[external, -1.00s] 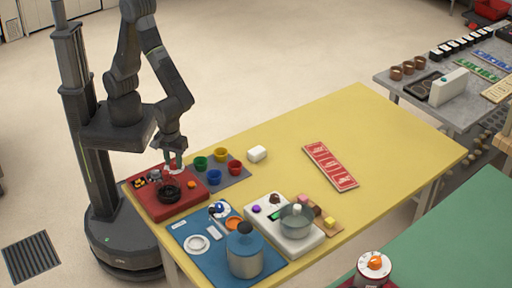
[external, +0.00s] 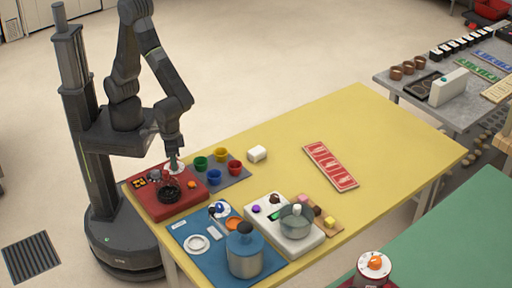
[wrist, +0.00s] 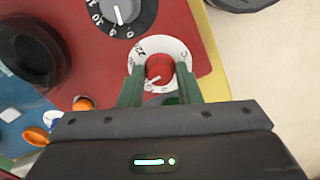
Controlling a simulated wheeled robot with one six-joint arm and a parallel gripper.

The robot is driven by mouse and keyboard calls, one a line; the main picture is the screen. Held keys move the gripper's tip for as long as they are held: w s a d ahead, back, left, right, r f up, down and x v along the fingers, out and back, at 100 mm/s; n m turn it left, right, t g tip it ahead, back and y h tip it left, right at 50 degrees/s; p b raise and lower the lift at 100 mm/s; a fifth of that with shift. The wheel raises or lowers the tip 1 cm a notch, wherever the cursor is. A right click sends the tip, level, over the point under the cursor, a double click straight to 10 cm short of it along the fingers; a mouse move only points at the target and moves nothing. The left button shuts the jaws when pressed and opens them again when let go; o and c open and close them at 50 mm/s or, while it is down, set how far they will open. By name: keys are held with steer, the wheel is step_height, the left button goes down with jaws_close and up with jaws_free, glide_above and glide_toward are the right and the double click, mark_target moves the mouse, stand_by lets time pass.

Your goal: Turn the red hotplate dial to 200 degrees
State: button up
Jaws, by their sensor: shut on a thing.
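The red dial (wrist: 158,72) sits on a white printed scale ring (wrist: 177,47) on the red hotplate unit (wrist: 95,52). Much of the lower scale is hidden, and I cannot read the exact setting. My gripper (wrist: 158,88) has its two green fingers on either side of the dial, closed on it. In the external view my gripper (external: 174,166) is at the far edge of the red unit (external: 152,209); the dial is mostly hidden there.
A grey dial (wrist: 122,12) with a numbered face is close beside the red one. A black ring-shaped part (external: 169,193) and an orange knob (external: 192,184) are on the unit. Coloured cups (external: 214,177) stand right of it; a blue mat (external: 183,228) lies in front.

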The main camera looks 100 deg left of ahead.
steer(key=m, duration=0.4)
steer(key=shift+m+b, duration=0.4)
steer(key=shift+m, duration=1.4)
steer(key=o, duration=1)
steer(key=shift+c, duration=0.2)
step_height(320, 180, up, 14)
steer(key=shift+f, duration=0.15)
